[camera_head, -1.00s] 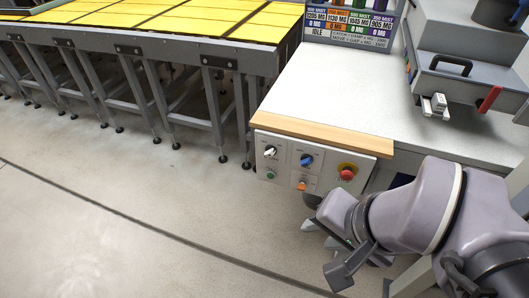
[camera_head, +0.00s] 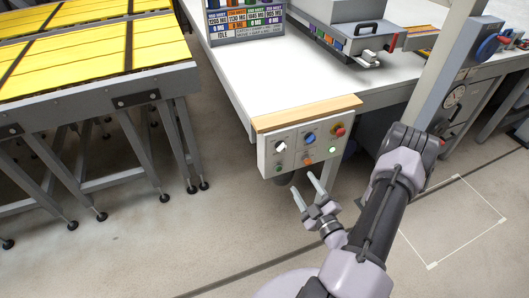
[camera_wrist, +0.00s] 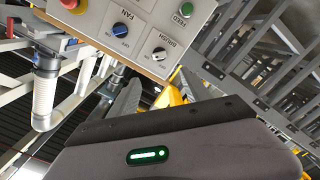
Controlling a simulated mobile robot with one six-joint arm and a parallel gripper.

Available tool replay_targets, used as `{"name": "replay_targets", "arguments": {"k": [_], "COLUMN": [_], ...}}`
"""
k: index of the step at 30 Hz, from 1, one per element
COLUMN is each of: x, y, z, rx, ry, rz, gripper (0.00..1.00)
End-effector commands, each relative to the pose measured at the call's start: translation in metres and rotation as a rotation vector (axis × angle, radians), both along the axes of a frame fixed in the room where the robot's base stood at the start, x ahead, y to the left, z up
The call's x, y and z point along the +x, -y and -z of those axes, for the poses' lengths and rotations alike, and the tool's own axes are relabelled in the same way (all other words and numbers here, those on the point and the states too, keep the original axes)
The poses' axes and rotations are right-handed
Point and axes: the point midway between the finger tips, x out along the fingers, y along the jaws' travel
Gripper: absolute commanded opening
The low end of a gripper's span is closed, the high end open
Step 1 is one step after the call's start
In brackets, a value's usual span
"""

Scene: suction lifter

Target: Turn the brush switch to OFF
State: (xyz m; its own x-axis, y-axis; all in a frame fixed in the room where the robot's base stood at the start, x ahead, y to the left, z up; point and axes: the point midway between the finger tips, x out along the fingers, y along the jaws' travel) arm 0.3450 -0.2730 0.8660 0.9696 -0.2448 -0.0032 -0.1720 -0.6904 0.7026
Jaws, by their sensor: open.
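The control panel (camera_head: 294,155) is a white box under the wooden front edge of the worktable. The brush switch (camera_head: 281,146) is a white knob at its upper left. In the wrist view the panel shows turned round, with the brush switch (camera_wrist: 160,53) beside its BRUSH label; I cannot tell its setting for certain. The blue fan switch (camera_head: 309,138) is to its right. My gripper (camera_head: 309,184) is open and empty, below and in front of the panel, with its fingers pointing up. It appears apart from the switch.
A red stop button (camera_head: 339,130), a green button (camera_head: 279,168) and an orange control (camera_head: 307,161) are also on the panel. A roller table with yellow panels (camera_head: 95,58) stands left. The floor (camera_head: 140,245) in front is open. A grey post (camera_head: 448,65) rises at right.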

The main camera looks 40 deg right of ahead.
Motion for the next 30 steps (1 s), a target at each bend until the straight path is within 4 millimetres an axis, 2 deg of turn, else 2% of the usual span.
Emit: {"name": "replay_targets", "arguments": {"k": [9, 15, 21, 30], "x": [0.091, 0.137, 0.158, 0.160], "y": [0.018, 0.029, 0.035, 0.035], "z": [0.000, 0.000, -0.001, -0.002], "rx": [-0.013, -0.010, -0.008, -0.008], "ry": [0.006, 0.005, 0.004, 0.002], "rz": [-0.016, -0.014, -0.011, -0.011], "gripper": [0.56, 0.56, 0.56, 0.54]}}
